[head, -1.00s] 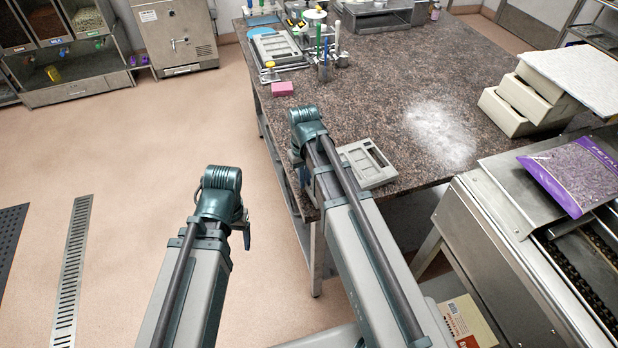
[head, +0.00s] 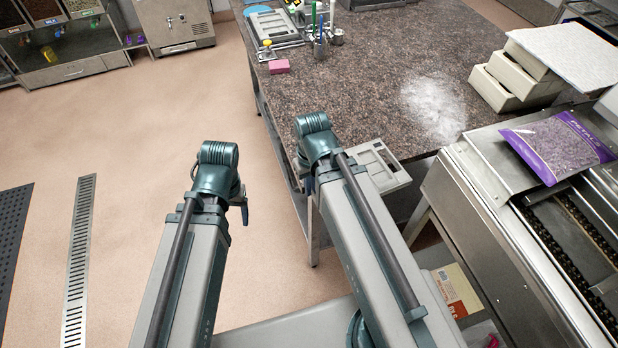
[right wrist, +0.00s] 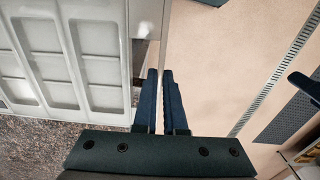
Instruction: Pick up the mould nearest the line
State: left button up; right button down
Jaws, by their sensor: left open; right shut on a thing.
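The mould (head: 396,177) is a pale grey tray with rectangular cavities, at the table's front edge beside my right forearm, which hides part of it. In the right wrist view the mould (right wrist: 100,60) fills the left side. My right gripper (right wrist: 159,74) is shut on the mould at its edge; the exact contact is hard to see. The mould appears to overhang the table edge. My left gripper (head: 243,210) is open and empty over the floor, left of the table. Another grey mould (head: 274,28) lies at the table's back left.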

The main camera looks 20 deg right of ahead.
jog(key=shift+s, duration=0.2)
jog(key=shift+w, duration=0.15)
jog(key=shift+w+r+p, duration=0.15)
jog(key=shift+r+p, duration=0.1)
jog(key=shift+p, duration=0.1)
jog(key=shift+r+p, duration=0.65)
jog(key=shift+r, duration=0.05)
notch_tip(320, 180, up, 2)
jog(key=shift+r+p, duration=0.1)
jog(key=shift+p, duration=1)
